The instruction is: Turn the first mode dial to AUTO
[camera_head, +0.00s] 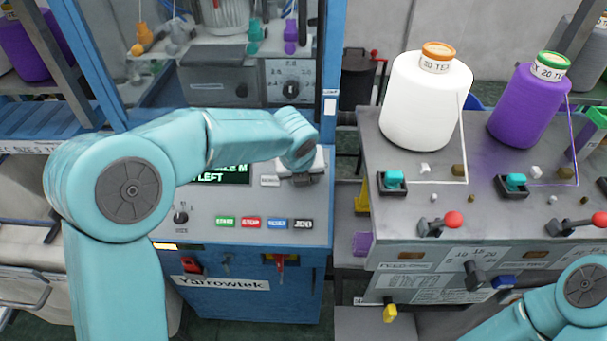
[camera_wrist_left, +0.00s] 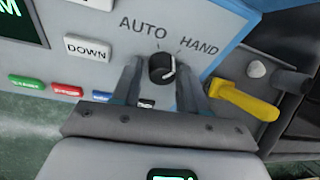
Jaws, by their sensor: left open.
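In the left wrist view the mode dial (camera_wrist_left: 162,68) is a black round knob with a white pointer mark. The labels AUTO (camera_wrist_left: 144,25) and HAND (camera_wrist_left: 198,46) are printed above it, and the mark sits on the HAND side of the knob. My left gripper (camera_wrist_left: 160,80) is open, with one finger on each side of the knob; I cannot tell whether they touch it. In the head view my left gripper (camera_head: 305,178) is over the right end of the control panel, and the dial is hidden there. Only a link of my right arm shows, at lower right.
A yellow lever (camera_wrist_left: 245,102) and a pale button lie right of the dial. A DOWN button (camera_wrist_left: 88,49) and coloured buttons lie to its left. In the head view a grey side table (camera_head: 390,235) carries white and purple yarn cones, red-knobbed levers and clamps.

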